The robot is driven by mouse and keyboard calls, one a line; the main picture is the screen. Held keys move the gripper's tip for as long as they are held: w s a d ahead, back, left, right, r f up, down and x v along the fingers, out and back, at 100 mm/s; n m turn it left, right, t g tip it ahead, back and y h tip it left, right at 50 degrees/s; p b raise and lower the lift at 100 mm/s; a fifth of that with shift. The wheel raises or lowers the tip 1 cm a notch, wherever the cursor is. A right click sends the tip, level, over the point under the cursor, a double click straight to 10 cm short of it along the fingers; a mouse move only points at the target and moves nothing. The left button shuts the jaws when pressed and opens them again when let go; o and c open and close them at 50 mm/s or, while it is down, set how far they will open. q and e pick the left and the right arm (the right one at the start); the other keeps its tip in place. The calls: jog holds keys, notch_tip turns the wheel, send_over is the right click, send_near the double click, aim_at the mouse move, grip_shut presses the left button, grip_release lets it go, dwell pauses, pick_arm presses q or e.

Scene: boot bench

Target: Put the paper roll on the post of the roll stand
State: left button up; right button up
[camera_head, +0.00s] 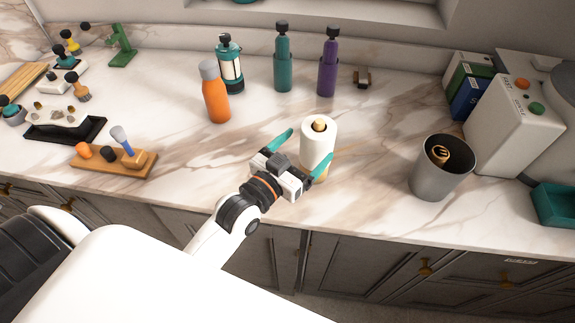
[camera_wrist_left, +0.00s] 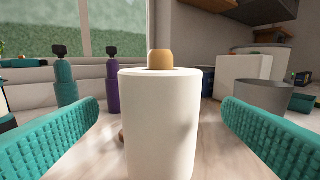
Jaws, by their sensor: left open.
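The white paper roll (camera_head: 317,147) stands upright around the post of the roll stand (camera_head: 319,124). The rounded wooden top of the post sticks out above the roll, and it also shows in the left wrist view (camera_wrist_left: 160,58). Part of the wooden base shows under the roll; the rest is hidden. My left gripper (camera_head: 305,150) is open, with its teal fingers pointing toward the roll from the front. In the left wrist view the roll (camera_wrist_left: 158,125) stands between the two fingers, with a gap on each side. My right gripper is not in view.
An orange bottle (camera_head: 216,98), a teal bottle (camera_head: 283,62) and a purple bottle (camera_head: 328,67) stand behind the roll. A grey bin (camera_head: 440,172) stands to the right, near the counter's front edge. A wooden holder (camera_head: 115,160) lies left. The counter around the roll is mostly clear.

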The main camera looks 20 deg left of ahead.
pick_arm(q)
jog(key=b+v, duration=0.1)
jog(key=v, duration=0.5)
jog(key=shift+s, duration=0.2)
